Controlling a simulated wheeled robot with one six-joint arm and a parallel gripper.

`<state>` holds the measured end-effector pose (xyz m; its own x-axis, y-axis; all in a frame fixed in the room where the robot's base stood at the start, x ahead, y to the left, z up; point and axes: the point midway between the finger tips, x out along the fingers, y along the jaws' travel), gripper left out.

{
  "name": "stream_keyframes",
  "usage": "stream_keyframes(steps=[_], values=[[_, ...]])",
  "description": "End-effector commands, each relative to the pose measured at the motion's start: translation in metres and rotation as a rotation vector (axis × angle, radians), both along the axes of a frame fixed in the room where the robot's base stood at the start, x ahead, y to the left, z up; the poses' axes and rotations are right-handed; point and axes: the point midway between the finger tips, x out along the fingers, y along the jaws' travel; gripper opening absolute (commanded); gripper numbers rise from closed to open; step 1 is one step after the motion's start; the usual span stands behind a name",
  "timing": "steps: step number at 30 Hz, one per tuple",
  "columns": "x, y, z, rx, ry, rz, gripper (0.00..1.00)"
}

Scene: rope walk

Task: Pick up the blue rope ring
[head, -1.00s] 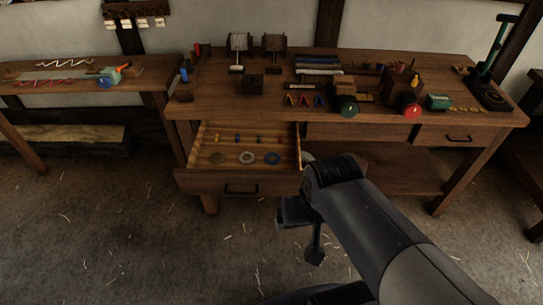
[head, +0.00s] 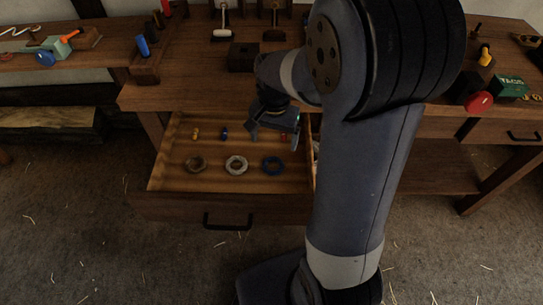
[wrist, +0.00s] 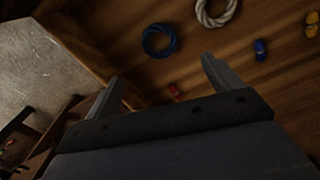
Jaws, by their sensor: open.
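The blue rope ring (head: 273,166) lies flat in the open drawer (head: 224,181), at the right of a row of three rings. It also shows in the wrist view (wrist: 146,42), near the top, beyond my fingers. My gripper (head: 276,136) hangs over the right back part of the drawer, above and behind the blue ring. In the wrist view my gripper's two fingers (wrist: 165,80) stand apart with nothing held between them. A small red piece (wrist: 174,91) lies on the drawer floor between them in that view.
A pale rope ring (head: 236,165) and a tan rope ring (head: 196,163) lie left of the blue one. Small yellow (head: 196,134) and blue (head: 224,133) pieces sit behind them. The drawer's right wall is close to my gripper. The workbench top (head: 190,85) extends behind.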

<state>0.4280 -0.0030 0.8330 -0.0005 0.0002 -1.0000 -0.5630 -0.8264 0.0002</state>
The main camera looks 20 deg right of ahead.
Motion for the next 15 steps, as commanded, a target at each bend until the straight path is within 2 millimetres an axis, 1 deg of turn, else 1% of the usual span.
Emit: stream_keyframes(steps=[1,6,9,13,15], values=[[-0.001,0.0,-0.009,0.0,0.006,-0.001,0.86],[-0.001,0.0,-0.036,0.0,0.006,-0.001,0.86],[-0.001,0.0,-0.047,0.0,0.004,0.0,0.86],[-0.001,0.0,-0.054,0.0,0.002,0.0,0.86],[-0.001,0.001,-0.063,0.0,0.004,0.0,0.86]])
